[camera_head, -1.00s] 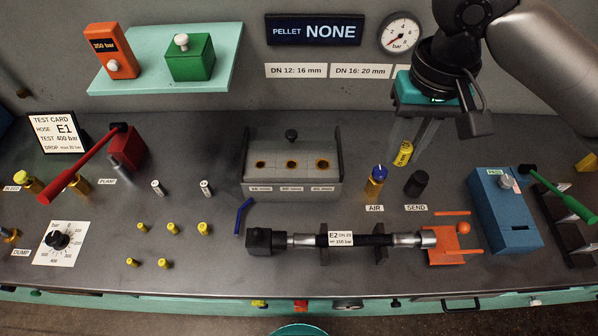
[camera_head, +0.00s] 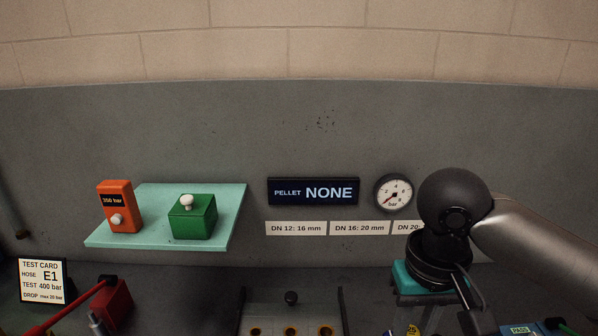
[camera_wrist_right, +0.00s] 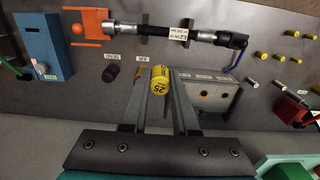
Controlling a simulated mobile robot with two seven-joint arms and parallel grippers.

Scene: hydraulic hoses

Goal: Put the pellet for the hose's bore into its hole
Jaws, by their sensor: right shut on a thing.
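My right gripper (camera_wrist_right: 160,88) is shut on a yellow pellet (camera_wrist_right: 158,84) marked 25, held between its fingertips in the right wrist view. In the head view the pellet (camera_head: 413,331) just shows at the bottom edge, below my right gripper. The grey hole block (camera_head: 265,314) has three round holes in a row and is cut off at the bottom of the head view. The pellet is apart from the block, to its right. The hose (camera_wrist_right: 160,32) lies across the bench in the right wrist view, with a white label too small to read surely. My left gripper is out of view.
A wall display (camera_head: 313,191) reads PELLET NONE, above bore cards (camera_head: 296,228). A teal shelf (camera_head: 150,236) holds an orange box and a green box. In the wrist view, several loose yellow pellets (camera_wrist_right: 279,58) stand on the bench, and a black SEND knob (camera_wrist_right: 112,72) is near the gripper.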

